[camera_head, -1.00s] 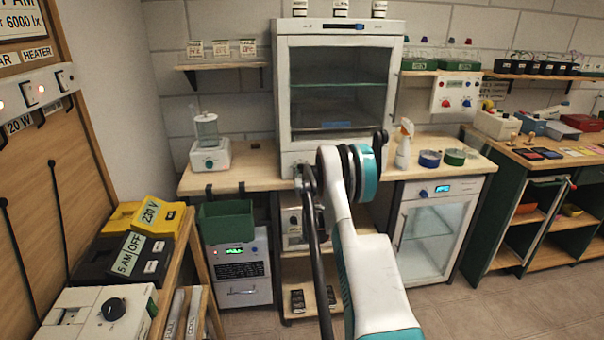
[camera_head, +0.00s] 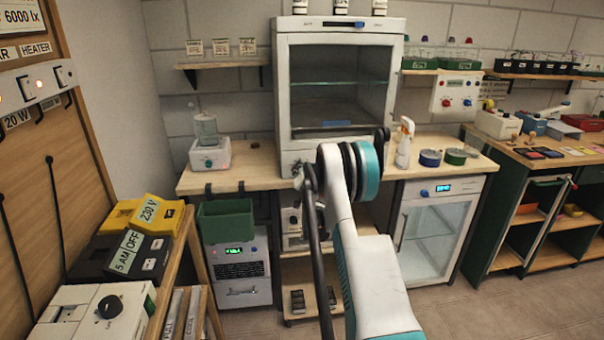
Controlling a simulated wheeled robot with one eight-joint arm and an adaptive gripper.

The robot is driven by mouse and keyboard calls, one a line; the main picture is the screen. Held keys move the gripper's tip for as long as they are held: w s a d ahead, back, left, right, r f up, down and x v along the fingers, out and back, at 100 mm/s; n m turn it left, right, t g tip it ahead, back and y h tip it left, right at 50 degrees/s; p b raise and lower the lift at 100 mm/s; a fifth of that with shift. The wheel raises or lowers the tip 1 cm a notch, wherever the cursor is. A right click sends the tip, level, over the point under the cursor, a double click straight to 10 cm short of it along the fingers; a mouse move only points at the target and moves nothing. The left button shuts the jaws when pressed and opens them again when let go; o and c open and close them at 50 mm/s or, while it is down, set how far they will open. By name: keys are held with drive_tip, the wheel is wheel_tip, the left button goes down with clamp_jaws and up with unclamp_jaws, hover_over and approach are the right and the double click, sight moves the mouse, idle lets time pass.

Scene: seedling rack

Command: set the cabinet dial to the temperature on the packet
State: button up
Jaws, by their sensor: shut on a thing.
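The large white cabinet (camera_head: 402,75) with a glass door stands on the middle bench. A dial is on its lower front panel, mostly hidden by my gripper. My gripper (camera_head: 299,179) is at the left end of that panel, shut on the dial, with its fingers small and partly hidden by my arm. I cannot read the dial's setting. Small paper packets (camera_head: 221,47) stand on the wall shelf to the left, their print too small to read. Several coloured packets (camera_head: 540,153) lie on the right bench.
A small glass-door cabinet (camera_head: 436,235) with a blue knob and lit display stands below the bench at right. A humidifier-like device (camera_head: 209,155) stands left of the large cabinet, a spray bottle (camera_head: 404,145) right of it. A green bin (camera_head: 226,222) hangs at the bench front.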

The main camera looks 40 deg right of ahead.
drive_tip(key=shift+m+b, duration=0.4)
drive_tip(key=shift+m, duration=3.3)
drive_tip(key=o, duration=1.1)
drive_tip(key=v, duration=1.2)
drive_tip(key=shift+d, duration=0.1)
